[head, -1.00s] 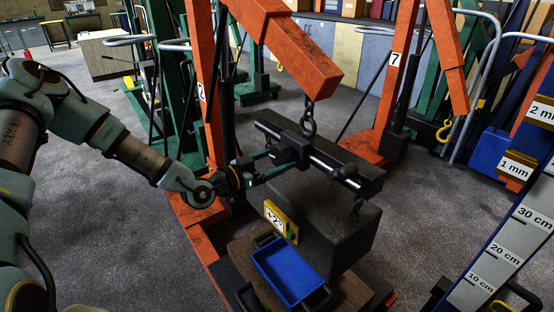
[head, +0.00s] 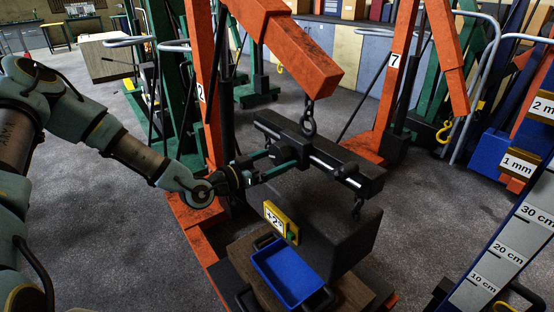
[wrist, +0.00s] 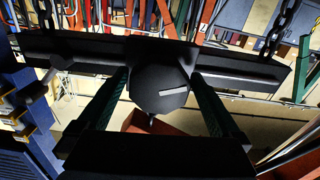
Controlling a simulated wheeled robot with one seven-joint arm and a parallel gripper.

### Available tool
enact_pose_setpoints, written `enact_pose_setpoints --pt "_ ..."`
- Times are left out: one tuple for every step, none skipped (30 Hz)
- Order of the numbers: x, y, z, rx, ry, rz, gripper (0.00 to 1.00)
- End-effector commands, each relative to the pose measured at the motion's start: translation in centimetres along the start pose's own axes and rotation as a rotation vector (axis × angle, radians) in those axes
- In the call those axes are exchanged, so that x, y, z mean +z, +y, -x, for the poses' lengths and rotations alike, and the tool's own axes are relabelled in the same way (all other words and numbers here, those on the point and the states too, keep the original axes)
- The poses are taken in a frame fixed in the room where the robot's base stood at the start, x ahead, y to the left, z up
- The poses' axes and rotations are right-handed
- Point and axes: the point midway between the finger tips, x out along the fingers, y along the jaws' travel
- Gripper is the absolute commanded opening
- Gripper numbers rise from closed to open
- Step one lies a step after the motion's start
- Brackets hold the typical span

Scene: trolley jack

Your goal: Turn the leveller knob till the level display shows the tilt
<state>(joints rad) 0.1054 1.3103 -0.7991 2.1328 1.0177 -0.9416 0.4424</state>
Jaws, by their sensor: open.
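The black leveller bar (head: 325,148) hangs level-looking from the orange crane's hook, above a dark block (head: 340,230). Its round black knob (wrist: 158,88) faces my wrist camera, with a pale mark lying nearly sideways, slightly raised at the right. The knob is partly hidden in the head view (head: 287,150). My gripper (head: 270,162) is open, its two green fingers on either side of the knob; I cannot tell whether they touch it. The yellow level display (head: 281,221) on the block reads "+2" with a last character I cannot make out.
A blue tray (head: 290,275) sits on a wooden surface below the display. Orange crane posts (head: 205,90) stand close beside my arm. A ruler board (head: 500,245) is at the lower right. Open grey floor lies at the left.

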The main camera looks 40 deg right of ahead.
Motion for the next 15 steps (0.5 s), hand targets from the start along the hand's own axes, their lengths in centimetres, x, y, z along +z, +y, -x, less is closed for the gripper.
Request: enact_pose_setpoints --pt "0.1 -0.1 0.2 -0.001 0.0 -0.001 1.0" --pt "0.1 -0.1 0.5 -0.001 0.0 -0.001 1.0" --pt "0.1 -0.1 0.9 -0.002 -0.001 -0.001 1.0" --pt "0.2 -0.1 1.3 -0.002 -0.001 0.0 1.0" --pt "0.2 -0.1 1.7 -0.003 -0.001 0.0 1.0" --pt "0.3 -0.1 2.4 -0.003 -0.002 0.0 1.0" --pt "0.3 -0.1 3.0 -0.002 -0.002 0.0 1.0" --pt "0.3 -0.2 3.6 -0.003 -0.002 -0.001 1.0" --pt "0.3 -0.1 4.5 -0.003 -0.002 0.0 1.0" --pt "0.3 -0.2 5.1 -0.004 -0.001 -0.001 1.0" --pt "0.3 -0.1 5.7 -0.003 -0.001 -0.001 1.0" --pt "0.3 -0.2 6.5 -0.004 -0.002 -0.001 1.0" --pt "0.3 -0.1 7.1 -0.003 -0.002 -0.001 1.0" --pt "0.3 -0.1 7.6 -0.002 -0.002 -0.001 1.0" --pt "0.3 -0.1 8.2 -0.003 -0.002 0.0 1.0"
